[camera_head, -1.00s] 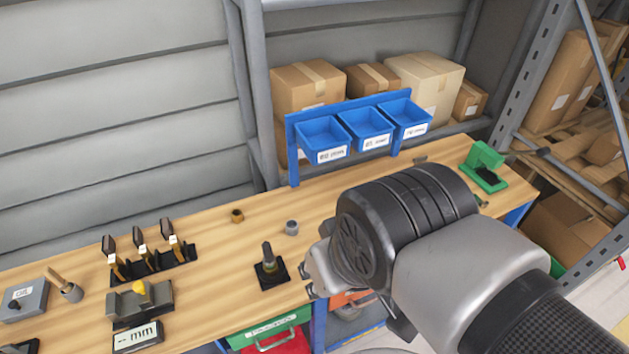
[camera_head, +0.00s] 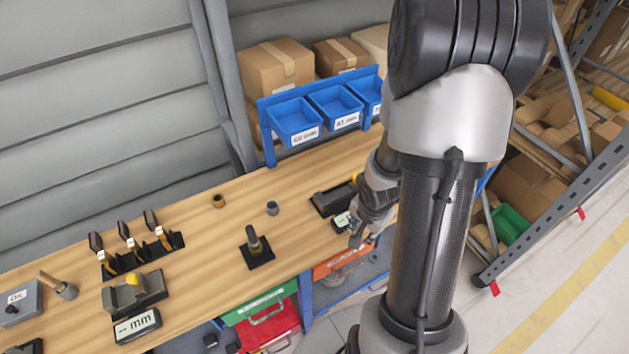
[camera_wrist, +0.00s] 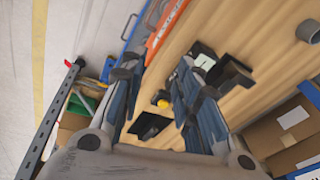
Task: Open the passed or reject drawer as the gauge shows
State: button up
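My gripper (camera_head: 358,236) hangs near the front edge of the bench, above the orange drawer (camera_head: 340,263). In the wrist view my gripper (camera_wrist: 160,78) has its fingers apart with nothing between them. The orange drawer front shows at the top of the wrist view (camera_wrist: 168,28). A green drawer (camera_head: 262,304) with a white label and a red drawer (camera_head: 270,328) below it are left of the orange one. A gauge with an "mm" display (camera_head: 137,325) stands at the bench's left. Another dark device (camera_head: 334,200) is partly behind my gripper; its reading is unclear.
The wooden bench (camera_head: 210,240) holds a black stand with a peg (camera_head: 256,248), two small rings and a tool rack (camera_head: 140,255). Blue bins (camera_head: 295,122) stand at the back. A metal shelf (camera_head: 545,220) is at the right, with open floor before it.

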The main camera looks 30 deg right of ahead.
aim_at(351, 270)
jog(key=f+m+b, duration=0.1)
jog(key=f+b, duration=0.2)
jog(key=f, duration=0.5)
jog(key=f+m+y+b, duration=0.1)
jog(key=f+b, duration=0.2)
jog(key=f, duration=0.4)
jog(key=f+m+b, duration=0.1)
jog(key=f+b, duration=0.3)
jog(key=f, duration=0.4)
jog(key=shift+w+a+f+y, duration=0.2)
jog(key=shift+a+f+y, duration=0.1)
jog(key=shift+a, duration=0.05)
jog(key=shift+c, duration=0.6)
grip_shut()
